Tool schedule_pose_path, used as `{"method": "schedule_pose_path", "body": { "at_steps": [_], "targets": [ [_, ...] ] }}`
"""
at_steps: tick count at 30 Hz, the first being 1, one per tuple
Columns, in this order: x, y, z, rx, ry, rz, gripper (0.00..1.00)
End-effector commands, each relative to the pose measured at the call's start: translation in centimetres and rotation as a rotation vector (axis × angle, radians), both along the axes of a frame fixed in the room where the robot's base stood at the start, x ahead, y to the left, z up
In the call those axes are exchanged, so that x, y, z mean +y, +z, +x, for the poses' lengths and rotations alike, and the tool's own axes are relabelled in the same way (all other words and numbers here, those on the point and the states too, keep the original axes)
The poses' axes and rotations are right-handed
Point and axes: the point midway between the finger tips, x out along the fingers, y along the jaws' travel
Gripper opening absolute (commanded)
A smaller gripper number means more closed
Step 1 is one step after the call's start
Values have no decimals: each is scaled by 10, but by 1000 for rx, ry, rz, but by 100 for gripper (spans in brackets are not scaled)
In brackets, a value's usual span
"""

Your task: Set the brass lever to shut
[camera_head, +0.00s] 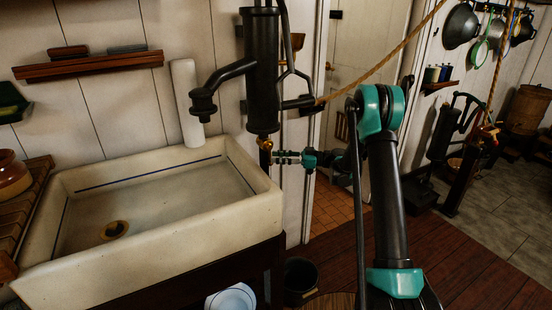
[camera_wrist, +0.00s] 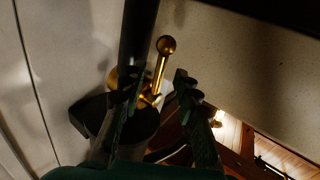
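The brass lever (camera_wrist: 161,66) has a round knob and a short stem on a brass fitting by a dark pipe. In the wrist view it shows between and beyond my two fingers. My gripper (camera_wrist: 157,88) is open, one finger on each side of the lever in the picture; I cannot tell whether either touches it. In the head view brass (camera_head: 265,143) shows under the black pump (camera_head: 262,70), beside the sink's right end. My gripper (camera_head: 282,157) reaches it there from the right. Which position the lever is in is unclear.
The white sink (camera_head: 170,245) with a drain fills the left. Its right corner is close to my gripper. A dark bucket (camera_head: 300,280) and a pale blue-white dish (camera_head: 232,298) are below. A rope (camera_head: 385,65) hangs across the doorway behind my arm.

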Motion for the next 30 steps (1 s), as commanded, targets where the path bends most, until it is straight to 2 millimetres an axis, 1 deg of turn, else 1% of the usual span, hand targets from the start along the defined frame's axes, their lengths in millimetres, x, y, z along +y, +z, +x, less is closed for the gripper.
{"method": "schedule_pose_path", "body": {
  "at_steps": [1,4,13,14,21,30],
  "targets": [
    [5,0,0,0,1,0,32],
    [10,0,0,0,1,0,32],
    [12,0,0,0,0,0,32],
    [11,0,0,0,0,0,29],
    [11,0,0,0,0,0,0],
    [11,0,0,0,0,0,0]
  ]
}}
